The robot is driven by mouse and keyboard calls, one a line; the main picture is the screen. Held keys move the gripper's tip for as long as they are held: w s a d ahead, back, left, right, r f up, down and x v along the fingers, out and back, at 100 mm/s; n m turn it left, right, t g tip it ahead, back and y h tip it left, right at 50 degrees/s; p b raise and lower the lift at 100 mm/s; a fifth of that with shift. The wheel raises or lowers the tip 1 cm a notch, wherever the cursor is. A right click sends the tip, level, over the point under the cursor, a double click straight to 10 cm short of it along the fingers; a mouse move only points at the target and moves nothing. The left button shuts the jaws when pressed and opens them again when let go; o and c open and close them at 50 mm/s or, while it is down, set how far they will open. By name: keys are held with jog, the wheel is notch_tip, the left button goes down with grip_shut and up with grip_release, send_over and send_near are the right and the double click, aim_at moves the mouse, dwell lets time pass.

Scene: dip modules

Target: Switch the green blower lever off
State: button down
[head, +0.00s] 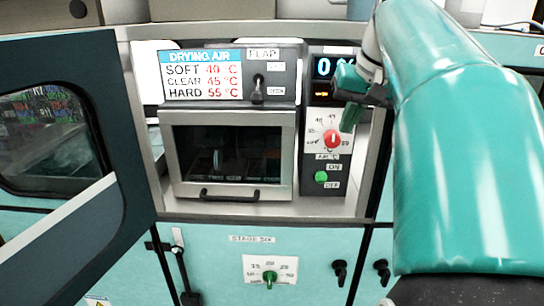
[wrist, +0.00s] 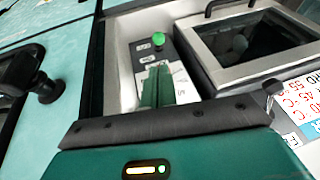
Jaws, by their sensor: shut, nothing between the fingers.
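The green blower lever (head: 320,177) shows as a round green knob on the dark panel, beside the ON and OFF labels and below the red air-temperature dial (head: 333,139). I cannot tell clearly which label it points to. The lever also shows in the wrist view (wrist: 158,40), just beyond the fingertips. My gripper (head: 349,118) is shut and empty, in front of the panel's upper right, above and right of the lever and apart from it. Its teal fingers show in the wrist view (wrist: 157,88), partly covering the white dial plate.
A glass-fronted drying box (head: 228,155) with a handle stands left of the panel, below a flap switch (head: 258,90). An open cabinet door (head: 120,215) is at left. A lower dial (head: 270,278) with a green pointer sits below. My arm covers the right side.

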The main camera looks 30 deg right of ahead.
send_near(323, 174)
jog(key=x, duration=0.6)
jog(key=shift+w+f, duration=0.3)
jog(key=shift+f, duration=0.05)
dwell(0.4)
jog(key=shift+f, duration=0.1)
